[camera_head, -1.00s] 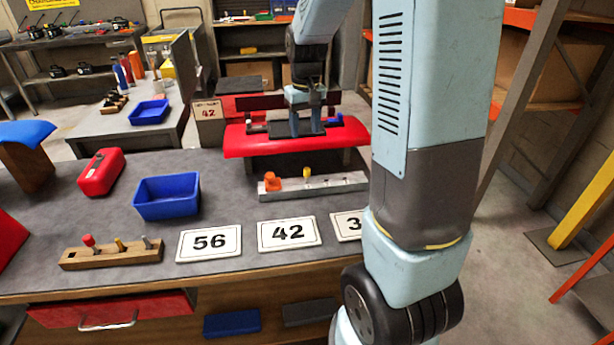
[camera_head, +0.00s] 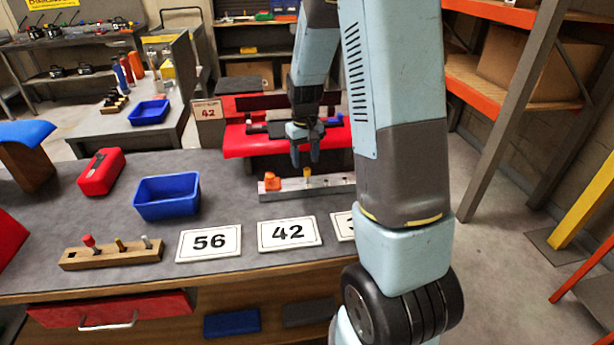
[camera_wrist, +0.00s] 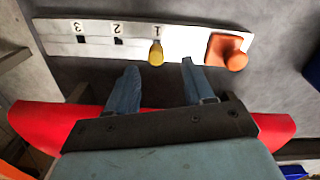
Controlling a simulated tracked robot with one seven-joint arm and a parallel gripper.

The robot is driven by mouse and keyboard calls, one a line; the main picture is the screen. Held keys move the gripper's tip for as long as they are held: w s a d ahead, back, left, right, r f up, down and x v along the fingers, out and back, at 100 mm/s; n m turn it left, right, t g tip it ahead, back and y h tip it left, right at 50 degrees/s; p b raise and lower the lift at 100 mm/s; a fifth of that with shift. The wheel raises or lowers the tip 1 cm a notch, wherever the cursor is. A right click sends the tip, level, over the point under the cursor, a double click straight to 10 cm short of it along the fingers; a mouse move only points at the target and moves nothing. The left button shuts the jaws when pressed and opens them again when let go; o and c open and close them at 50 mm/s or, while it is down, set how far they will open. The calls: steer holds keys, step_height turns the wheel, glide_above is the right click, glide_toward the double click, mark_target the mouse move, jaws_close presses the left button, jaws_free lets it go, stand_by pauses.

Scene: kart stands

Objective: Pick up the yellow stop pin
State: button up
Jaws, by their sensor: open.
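A yellow stop pin (camera_head: 307,173) stands upright in a pale metal rail (camera_head: 330,187) on the grey bench. In the wrist view the pin (camera_wrist: 156,54) is at the hole marked 1, and the holes marked 2 and 3 look empty. My gripper (camera_head: 305,160) is open and empty, just above and behind the pin in the head view. In the wrist view its two fingertips (camera_wrist: 159,70) lie either side of the pin's line, with the pin a little beyond them. Contact is not visible.
An orange block (camera_wrist: 225,50) with a knob sits on the rail beside the pin. A red kart panel (camera_head: 250,143) is behind. A wooden block (camera_head: 112,255) holds red, yellow and grey pins at front left. Number cards (camera_head: 289,233) and a blue bin (camera_head: 167,196) stand nearby.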

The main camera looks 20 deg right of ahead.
mark_target(307, 169)
steer(key=shift+s+d+f, duration=0.1)
steer(key=shift+s+f, duration=0.05)
steer(key=shift+f, duration=1.15)
steer(key=shift+s+d+f, duration=0.1)
steer(key=shift+f, duration=1.2)
jaws_close()
